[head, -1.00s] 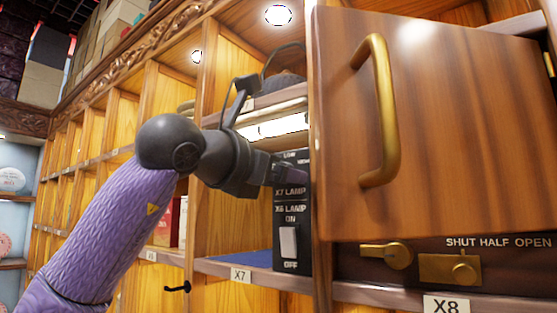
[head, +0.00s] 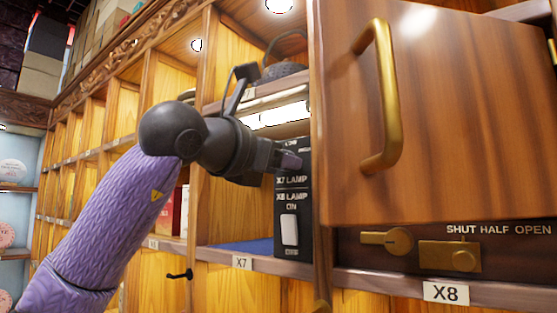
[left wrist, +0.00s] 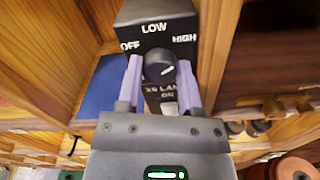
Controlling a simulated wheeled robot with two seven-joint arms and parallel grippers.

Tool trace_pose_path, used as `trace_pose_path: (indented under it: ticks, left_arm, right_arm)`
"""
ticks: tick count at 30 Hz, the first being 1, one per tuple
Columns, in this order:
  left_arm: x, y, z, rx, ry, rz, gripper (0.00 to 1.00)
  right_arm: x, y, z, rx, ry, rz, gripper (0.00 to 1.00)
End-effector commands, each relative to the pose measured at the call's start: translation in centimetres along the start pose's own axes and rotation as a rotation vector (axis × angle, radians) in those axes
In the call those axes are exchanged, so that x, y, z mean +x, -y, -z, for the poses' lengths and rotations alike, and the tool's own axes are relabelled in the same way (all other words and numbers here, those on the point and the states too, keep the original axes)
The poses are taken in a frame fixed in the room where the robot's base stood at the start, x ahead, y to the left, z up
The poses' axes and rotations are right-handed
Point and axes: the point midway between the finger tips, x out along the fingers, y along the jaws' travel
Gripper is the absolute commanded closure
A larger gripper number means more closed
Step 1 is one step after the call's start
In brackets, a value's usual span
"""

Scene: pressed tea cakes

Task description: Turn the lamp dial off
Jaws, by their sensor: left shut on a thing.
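The black lamp control box (head: 291,222) stands at the right of the X7 compartment, with "X7 LAMP" and a white X8 lamp switch (head: 289,229) on it. My left gripper (head: 289,160) is at its upper part. In the left wrist view, the dark round lamp dial (left wrist: 160,73) lies between my left gripper's (left wrist: 160,78) two fingers, which are shut on it. LOW, OFF and HIGH are printed around the dial. It has a short white mark; I cannot tell surely which word it points to. A lamp tube (head: 276,116) glows behind the gripper. My right gripper is not in view.
A wooden door (head: 455,120) with a brass handle (head: 385,95) stands close to the right of the box. Brass latches (head: 450,256) are below it. A blue mat (head: 245,246) lies on the X7 shelf. A dark pot (head: 283,70) sits above.

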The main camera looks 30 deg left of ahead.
Motion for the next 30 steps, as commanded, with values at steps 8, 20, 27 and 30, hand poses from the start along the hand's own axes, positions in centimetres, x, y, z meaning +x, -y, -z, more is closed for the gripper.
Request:
trace_pose_path:
  ticks: [8,20,27,30]
  left_arm:
    - [0.0,0.1,0.1,-0.182,0.002,0.002,1.00]
    - [0.0,0.0,0.1,-0.562,0.001,0.001,1.00]
    - [0.0,0.0,0.1,-0.789,0.001,0.001,1.00]
    - [0.0,0.0,0.0,-0.884,0.002,0.001,1.00]
  right_arm:
    - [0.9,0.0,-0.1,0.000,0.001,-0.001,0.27]
    - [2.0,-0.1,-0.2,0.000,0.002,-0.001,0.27]
    - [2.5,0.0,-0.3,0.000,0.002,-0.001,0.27]
    - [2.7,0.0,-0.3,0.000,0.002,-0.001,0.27]
